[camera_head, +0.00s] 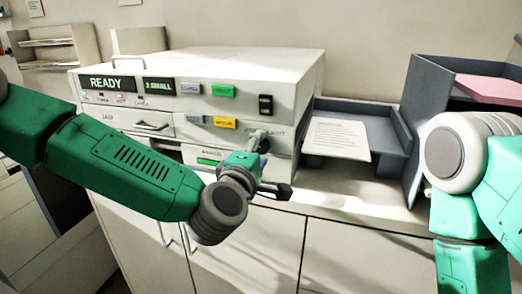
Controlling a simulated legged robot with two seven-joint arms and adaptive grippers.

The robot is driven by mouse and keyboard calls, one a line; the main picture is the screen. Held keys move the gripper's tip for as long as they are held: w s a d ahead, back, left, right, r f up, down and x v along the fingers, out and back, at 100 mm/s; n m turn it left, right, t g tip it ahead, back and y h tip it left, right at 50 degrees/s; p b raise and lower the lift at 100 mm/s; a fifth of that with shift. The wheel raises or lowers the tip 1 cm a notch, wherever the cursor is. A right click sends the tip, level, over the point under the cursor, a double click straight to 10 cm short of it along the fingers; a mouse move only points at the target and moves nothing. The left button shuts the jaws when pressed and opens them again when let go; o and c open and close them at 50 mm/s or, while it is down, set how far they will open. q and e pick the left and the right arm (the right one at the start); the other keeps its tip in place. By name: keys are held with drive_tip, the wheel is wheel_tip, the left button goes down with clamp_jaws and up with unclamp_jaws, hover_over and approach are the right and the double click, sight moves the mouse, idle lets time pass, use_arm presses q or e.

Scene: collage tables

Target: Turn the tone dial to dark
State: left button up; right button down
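The white copier-like machine (215,62) stands on the counter, with its control front facing me. I cannot clearly make out the tone dial. A small dark control (265,105) is at the right of the upper panel. Lettering, too small to read surely, sits below it, partly behind my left gripper. My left gripper (272,166) is in front of the lower right of the machine's front. Its fingers are spread apart, one up by the panel and one low to the right, with nothing seen between them. My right arm shows at the right edge; its gripper is out of view.
The panel has a green button (223,91), a yellow button (224,123) and a READY display (106,83). A grey tray (385,128) with a printed sheet (337,138) is right of the machine. A dark shelf (430,80) holds pink paper (492,88). Cabinet doors (345,255) are below.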

use_arm(q)
drive_tip(key=shift+r, duration=0.1)
drive_tip(key=shift+s, duration=0.25)
drive_tip(key=v, duration=1.1)
drive_tip(key=shift+s+a, duration=0.2)
drive_tip(key=s+a+f+m+g, duration=0.2)
drive_tip(key=s+f+m+g, duration=0.15)
drive_tip(key=f, duration=0.55)
drive_tip(key=s+a+f+m+g, duration=0.1)
drive_tip(key=s+f+m+g, duration=0.2)
drive_tip(key=f, duration=0.6)
drive_tip(key=s+a+f+m+g, duration=0.2)
drive_tip(key=s+f+m, duration=0.15)
drive_tip(key=f, duration=0.55)
drive_tip(key=s+a+f+m+g+y, duration=0.2)
drive_tip(key=s+a+f+g, duration=0.2)
drive_tip(key=s+a, duration=0.5)
drive_tip(key=s+a+f+m+g+y+b, duration=0.1)
drive_tip(key=s+a+f+m+g+y, duration=0.2)
drive_tip(key=s+a+f, duration=0.5)
drive_tip(key=shift+s+a+f+g+y+b, duration=0.35)
drive_tip(key=shift+a+g, duration=0.2)
drive_tip(key=shift+a, duration=0.6)
drive_tip(key=shift+r, duration=0.1)
